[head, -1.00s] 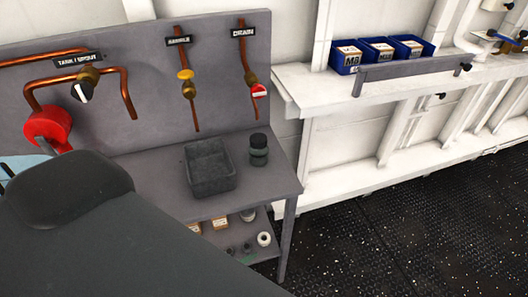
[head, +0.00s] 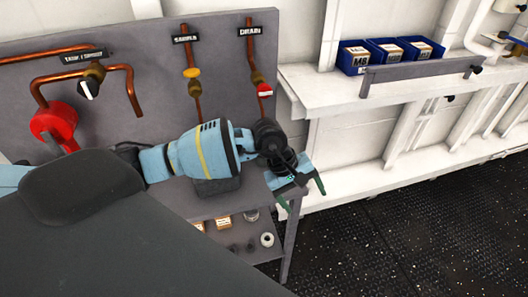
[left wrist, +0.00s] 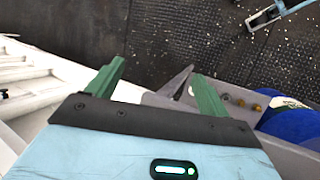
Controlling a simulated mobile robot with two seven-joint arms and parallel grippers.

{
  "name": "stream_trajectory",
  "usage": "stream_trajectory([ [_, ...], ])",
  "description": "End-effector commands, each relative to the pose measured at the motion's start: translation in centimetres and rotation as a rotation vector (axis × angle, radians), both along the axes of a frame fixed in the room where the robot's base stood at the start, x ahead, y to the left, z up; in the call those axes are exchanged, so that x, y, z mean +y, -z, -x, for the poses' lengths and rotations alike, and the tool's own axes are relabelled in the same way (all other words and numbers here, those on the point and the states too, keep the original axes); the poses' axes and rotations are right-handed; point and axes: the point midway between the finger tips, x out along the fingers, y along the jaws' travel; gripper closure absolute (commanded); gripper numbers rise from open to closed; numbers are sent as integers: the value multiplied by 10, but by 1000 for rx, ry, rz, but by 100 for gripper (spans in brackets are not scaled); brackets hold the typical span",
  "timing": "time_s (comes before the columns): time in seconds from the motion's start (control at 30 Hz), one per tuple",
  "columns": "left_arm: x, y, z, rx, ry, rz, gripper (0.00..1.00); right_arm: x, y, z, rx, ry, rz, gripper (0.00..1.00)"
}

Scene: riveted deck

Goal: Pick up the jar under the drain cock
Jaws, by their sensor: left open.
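The drain cock with a red handle (head: 264,90) is on the right copper pipe under the DRAIN label (head: 258,31). The jar is hidden in the head view, behind my left arm, and I cannot make it out in the left wrist view. My left gripper (head: 303,199) is open and empty. It is at the right front corner of the grey bench, its green fingers pointing down and to the right, past the bench edge. In the left wrist view its two green fingers (left wrist: 157,70) are spread apart.
A dark grey tray (head: 217,188) shows partly below my left arm on the bench. Small boxes (head: 223,221) and a white ring (head: 267,239) are on the lower shelf. Blue bins (head: 353,58) stand on the white ledge (head: 310,90). The dark floor (head: 430,240) at right is clear.

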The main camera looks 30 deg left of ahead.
Motion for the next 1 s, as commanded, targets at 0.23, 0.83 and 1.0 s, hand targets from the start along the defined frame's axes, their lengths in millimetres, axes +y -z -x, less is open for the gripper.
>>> stream_trajectory([
  [0.23, 129, -56, -62, -224, 160, -573, 20, 0, 1, 1, 2, 0, -1, 64],
  [0.83, 171, -61, -79, -249, 190, -740, 20, 0, 2, 2, 6, 0, 0, 64],
  [1.0, 172, -56, -82, -252, 190, -741, 20, 0, 2, 2, 6, -1, -1, 64],
])
